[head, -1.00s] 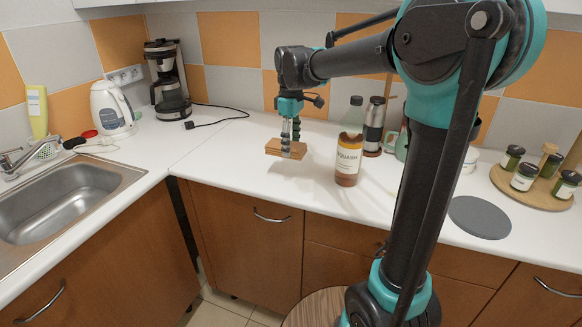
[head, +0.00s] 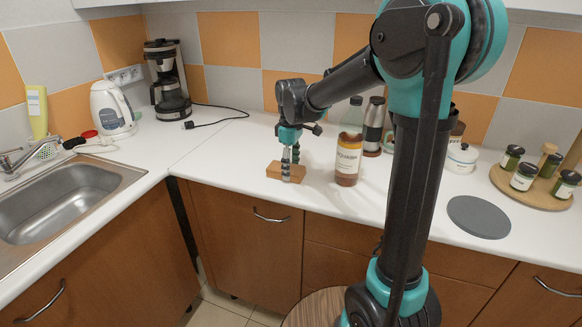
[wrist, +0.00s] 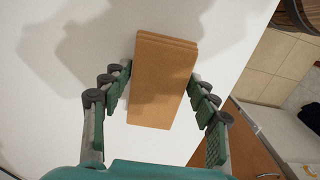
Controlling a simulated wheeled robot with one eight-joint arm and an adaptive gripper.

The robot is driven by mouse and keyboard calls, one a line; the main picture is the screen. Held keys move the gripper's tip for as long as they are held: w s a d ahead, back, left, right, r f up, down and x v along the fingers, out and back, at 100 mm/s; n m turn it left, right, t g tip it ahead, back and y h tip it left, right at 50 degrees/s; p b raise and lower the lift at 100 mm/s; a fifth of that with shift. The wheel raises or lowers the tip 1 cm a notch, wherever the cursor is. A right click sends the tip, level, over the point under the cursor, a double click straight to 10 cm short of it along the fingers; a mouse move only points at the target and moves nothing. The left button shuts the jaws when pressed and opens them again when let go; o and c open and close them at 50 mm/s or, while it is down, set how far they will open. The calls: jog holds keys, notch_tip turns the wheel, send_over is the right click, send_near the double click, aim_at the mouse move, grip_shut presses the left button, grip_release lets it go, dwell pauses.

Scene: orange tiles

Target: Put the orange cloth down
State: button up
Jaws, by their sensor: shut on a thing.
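The orange cloth (head: 277,169) is a folded, flat brown-orange block near the front edge of the white counter, left of the squash bottle. It also shows in the wrist view (wrist: 160,80), lying lengthwise between the fingers. My gripper (head: 289,175) points down over the cloth and is shut on it, with fingers on both of its long sides. The cloth is at or very close to the counter top; I cannot tell whether it touches. The fingers hide part of the cloth in the head view.
The white counter (head: 225,150) is clear to the left of the cloth. The squash bottle (head: 347,160) stands close on the right, with a steel flask (head: 373,128) behind it. A grey disc (head: 479,216) lies farther right. The sink (head: 60,195) is at left.

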jog(key=o, duration=1.3)
jog(key=shift+f, duration=0.1)
notch_tip(320, 180, up, 12)
jog(key=shift+r, duration=0.2)
